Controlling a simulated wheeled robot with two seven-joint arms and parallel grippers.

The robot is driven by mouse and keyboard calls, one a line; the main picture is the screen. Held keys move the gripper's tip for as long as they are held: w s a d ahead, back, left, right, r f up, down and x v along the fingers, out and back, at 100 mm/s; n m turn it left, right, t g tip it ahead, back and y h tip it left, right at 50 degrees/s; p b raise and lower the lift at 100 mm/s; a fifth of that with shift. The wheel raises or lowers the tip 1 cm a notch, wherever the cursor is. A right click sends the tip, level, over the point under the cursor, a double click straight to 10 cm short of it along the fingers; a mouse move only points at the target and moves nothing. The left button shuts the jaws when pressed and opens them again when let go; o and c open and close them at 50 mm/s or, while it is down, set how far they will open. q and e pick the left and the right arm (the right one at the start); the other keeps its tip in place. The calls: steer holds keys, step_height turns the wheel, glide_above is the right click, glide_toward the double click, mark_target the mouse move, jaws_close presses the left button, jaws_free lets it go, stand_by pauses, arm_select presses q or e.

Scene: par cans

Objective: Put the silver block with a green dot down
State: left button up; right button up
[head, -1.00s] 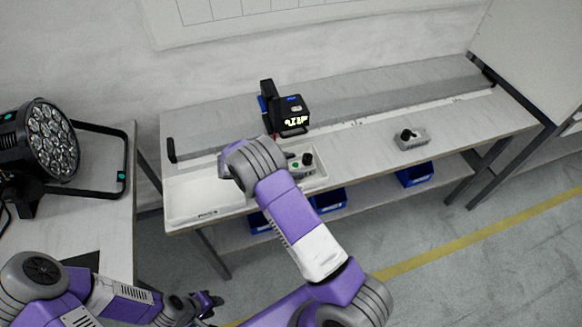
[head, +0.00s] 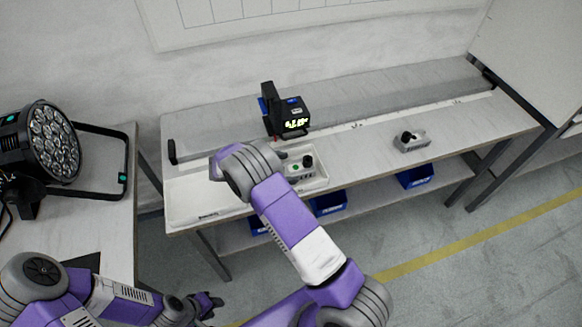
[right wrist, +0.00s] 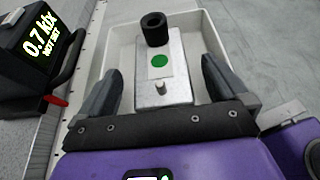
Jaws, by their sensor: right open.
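The silver block (head: 293,171) with a green dot and a black knob sits in the right part of a white tray (head: 188,216) on the bench. In the right wrist view the block (right wrist: 178,92) rests on the tray floor, dot up. My right gripper (right wrist: 163,78) is open, with one dark finger on each side of the block and gaps between. In the head view my right wrist hides its fingers. My left gripper (head: 207,304) is low over the floor near the left table, apart from the block; its jaw opening is unclear.
A black meter with a lit display (head: 288,115) stands behind the tray. A second silver block with a black knob (head: 411,140) is further right on the bench. Blue bins (head: 415,176) sit on the shelf below. A stage light (head: 45,140) is on the left table.

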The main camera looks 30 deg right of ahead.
steer(key=v, duration=0.9)
steer(key=shift+a+p, duration=0.15)
steer(key=shift+p, duration=0.25)
